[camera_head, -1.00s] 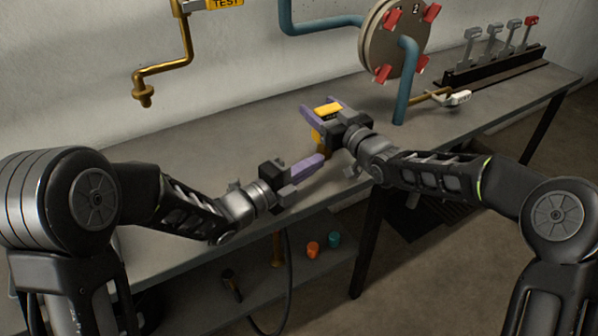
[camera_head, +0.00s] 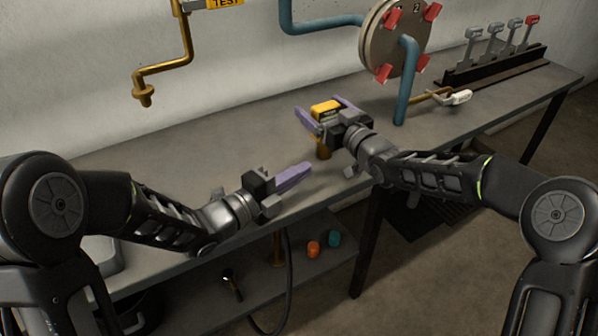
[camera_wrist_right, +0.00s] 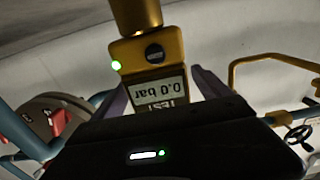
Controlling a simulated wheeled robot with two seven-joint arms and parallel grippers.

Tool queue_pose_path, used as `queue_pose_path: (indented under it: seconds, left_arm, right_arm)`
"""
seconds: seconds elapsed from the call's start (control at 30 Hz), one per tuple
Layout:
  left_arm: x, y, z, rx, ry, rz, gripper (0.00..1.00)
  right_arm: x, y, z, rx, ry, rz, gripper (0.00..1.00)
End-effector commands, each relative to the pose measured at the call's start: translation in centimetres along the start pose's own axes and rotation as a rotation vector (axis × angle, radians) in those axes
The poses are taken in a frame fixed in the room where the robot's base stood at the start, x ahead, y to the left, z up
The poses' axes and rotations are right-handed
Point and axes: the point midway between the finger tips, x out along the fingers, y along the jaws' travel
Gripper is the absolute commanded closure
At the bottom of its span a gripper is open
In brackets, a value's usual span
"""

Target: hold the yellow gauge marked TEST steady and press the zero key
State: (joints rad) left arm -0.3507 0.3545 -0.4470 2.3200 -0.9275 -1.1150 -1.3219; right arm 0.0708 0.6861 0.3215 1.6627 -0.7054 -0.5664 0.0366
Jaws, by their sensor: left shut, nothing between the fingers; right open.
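The yellow gauge (camera_head: 325,107) stands on a brass stem (camera_head: 323,151) over the bench. In the right wrist view the gauge (camera_wrist_right: 177,70) appears upside down, with a TEST label, a display reading 0.0 bar, a lit green lamp (camera_wrist_right: 116,65) and a dark oval key (camera_wrist_right: 154,53); whether this is the zero key I cannot read. My right gripper (camera_head: 326,111) is open, its purple fingers on either side of the gauge, seemingly apart from it. My left gripper (camera_head: 307,167) is shut and empty, below and left of the gauge, clear of it.
A round flange with red clamps (camera_head: 393,38) and a blue pipe (camera_head: 407,85) stand behind to the right. A row of levers (camera_head: 497,45) is farther right.

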Motion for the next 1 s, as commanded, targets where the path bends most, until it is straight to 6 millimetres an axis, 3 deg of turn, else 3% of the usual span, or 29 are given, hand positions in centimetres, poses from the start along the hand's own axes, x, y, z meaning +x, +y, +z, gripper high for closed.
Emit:
queue_pose_path:
  seconds: [0.37,0.8,1.0]
  left_arm:
    - [0.0,0.0,0.0,0.000,0.000,0.000,1.00]
    - [0.0,0.0,0.0,0.000,0.000,0.000,1.00]
    - [0.0,0.0,0.0,0.000,0.000,0.000,1.00]
  right_arm:
    - [-1.2,0.1,-0.1,-0.001,0.001,0.000,0.13]
    - [-9.5,0.1,0.0,-0.001,0.000,0.002,0.13]
    - [-11.7,0.1,0.0,0.000,0.000,0.001,0.13]
